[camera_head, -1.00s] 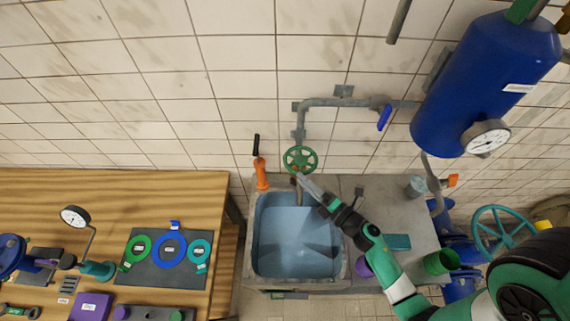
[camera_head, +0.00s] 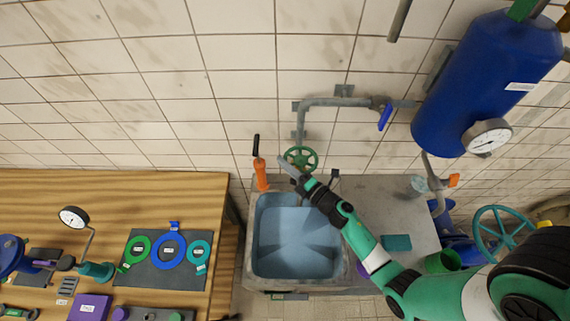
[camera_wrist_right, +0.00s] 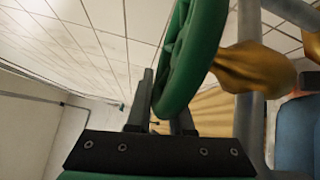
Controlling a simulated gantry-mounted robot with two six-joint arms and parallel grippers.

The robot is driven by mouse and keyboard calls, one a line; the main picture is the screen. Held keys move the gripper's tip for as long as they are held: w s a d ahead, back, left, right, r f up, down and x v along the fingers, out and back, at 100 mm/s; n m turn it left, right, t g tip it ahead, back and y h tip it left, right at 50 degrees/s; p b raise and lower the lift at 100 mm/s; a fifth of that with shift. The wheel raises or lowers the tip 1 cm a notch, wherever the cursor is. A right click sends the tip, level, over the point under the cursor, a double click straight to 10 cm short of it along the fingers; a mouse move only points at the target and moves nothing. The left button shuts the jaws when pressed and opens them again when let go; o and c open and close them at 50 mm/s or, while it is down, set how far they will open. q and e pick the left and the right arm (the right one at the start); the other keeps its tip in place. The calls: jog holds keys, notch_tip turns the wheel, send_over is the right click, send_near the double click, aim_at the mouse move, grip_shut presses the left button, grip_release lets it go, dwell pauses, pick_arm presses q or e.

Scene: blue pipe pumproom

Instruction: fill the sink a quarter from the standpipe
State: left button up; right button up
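The grey sink (camera_head: 252,262) stands against the wall with a bluish inside; I cannot tell whether water is in it. The grey standpipe (camera_head: 301,122) comes down the wall behind it, with a green handwheel (camera_head: 301,153) low on it. My right gripper (camera_head: 287,166) is at the near side of the handwheel, above the sink's back edge. In the right wrist view the handwheel's rim (camera_wrist_right: 190,60) passes at the fingers (camera_wrist_right: 163,112), which stand apart and partly hidden behind it; contact is unclear. A brass spout (camera_wrist_right: 250,68) shows beside the wheel. My left gripper is out of view.
An orange tool with a black handle (camera_head: 260,172) stands at the sink's back left corner. A blue lever (camera_head: 385,117) is on the wall pipe. A clear cup (camera_head: 418,184) is on the counter at right. A workbench (camera_head: 120,190) fills the left.

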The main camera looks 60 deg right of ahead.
grip_shut()
jog(key=shift+s+a+r+n+y+p, duration=0.1)
jog(key=shift+s+r+n+y+p, duration=0.15)
jog(key=shift+n+y+p, duration=0.5)
jog(key=shift+s+y+p, duration=0.1)
jog(key=shift+y+p, duration=0.2)
jog(key=shift+y, duration=0.35)
jog(key=shift+s+a+f+n+t+y, duration=0.1)
jog(key=shift+s+n+t+y, duration=0.05)
jog(key=shift+n+y, duration=0.3)
jog(key=shift+s+a+f+n+t+y, duration=0.1)
jog(key=shift+n+t+y, duration=0.05)
jog(key=shift+n+y, duration=0.3)
jog(key=shift+s+a+n+y+b, duration=0.2)
jog(key=shift+s+n+y, duration=0.15)
jog(key=shift+n+y, duration=0.55)
jog(key=shift+s+a+n+y+b, duration=0.1)
jog(key=shift+s+n+y+b, duration=0.25)
jog(key=shift+y, duration=0.95)
jog(key=o, duration=0.7)
grip_release()
jog(key=shift+o, duration=0.2)
